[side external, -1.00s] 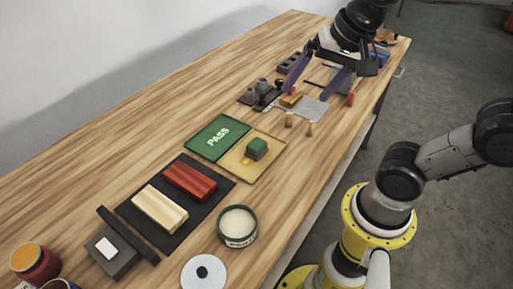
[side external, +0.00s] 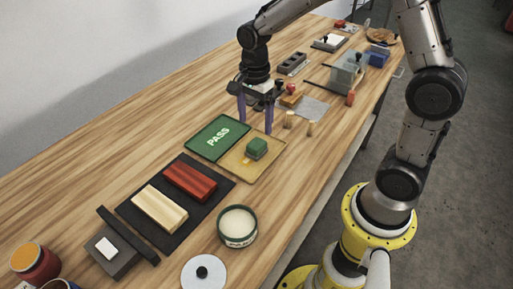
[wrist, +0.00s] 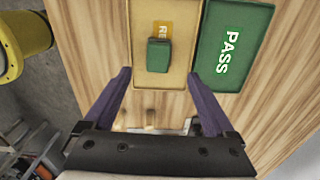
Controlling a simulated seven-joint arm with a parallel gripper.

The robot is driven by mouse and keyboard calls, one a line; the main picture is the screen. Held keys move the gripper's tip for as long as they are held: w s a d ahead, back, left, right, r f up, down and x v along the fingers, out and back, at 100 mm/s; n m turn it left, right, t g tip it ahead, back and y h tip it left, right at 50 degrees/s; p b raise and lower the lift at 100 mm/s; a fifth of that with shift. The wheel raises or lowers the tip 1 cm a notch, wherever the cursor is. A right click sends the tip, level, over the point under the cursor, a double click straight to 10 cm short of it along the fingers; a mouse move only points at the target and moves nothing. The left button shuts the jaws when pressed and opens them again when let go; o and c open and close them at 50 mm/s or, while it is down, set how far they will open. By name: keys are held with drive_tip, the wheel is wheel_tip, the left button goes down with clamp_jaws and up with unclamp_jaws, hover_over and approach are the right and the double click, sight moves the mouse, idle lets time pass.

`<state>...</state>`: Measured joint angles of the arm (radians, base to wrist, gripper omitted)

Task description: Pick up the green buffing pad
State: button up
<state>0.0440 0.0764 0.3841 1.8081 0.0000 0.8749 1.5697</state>
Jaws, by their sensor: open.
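The green buffing pad (side external: 256,148) is a small block resting on the tan panel (side external: 240,165) beside the green PASS panel (side external: 203,141). In the wrist view the pad (wrist: 158,55) lies on the tan panel (wrist: 150,78), covering part of its lettering. My gripper (side external: 256,128) has two purple fingers pointing down, open and empty, near the far edge of the panels. In the wrist view my gripper (wrist: 160,75) has its fingers spread to either side of the pad in the picture. The fingers are apart from the pad.
A dark mat (side external: 219,199) with a red block (side external: 190,181) and a cream block (side external: 160,207) lies nearer the camera. A round tin (side external: 237,226) stands beside it. Small wooden pegs (side external: 289,119) and a red block (side external: 351,98) stand beyond the panels.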

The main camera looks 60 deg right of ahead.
sight(256, 143)
drive_tip(key=shift+s+d+f, duration=0.1)
drive_tip(key=shift+f, duration=2.1)
drive_tip(key=shift+s+f, duration=0.1)
drive_tip(key=shift+f, duration=2.1)
clamp_jaws()
drive_tip(key=shift+r, duration=0.15)
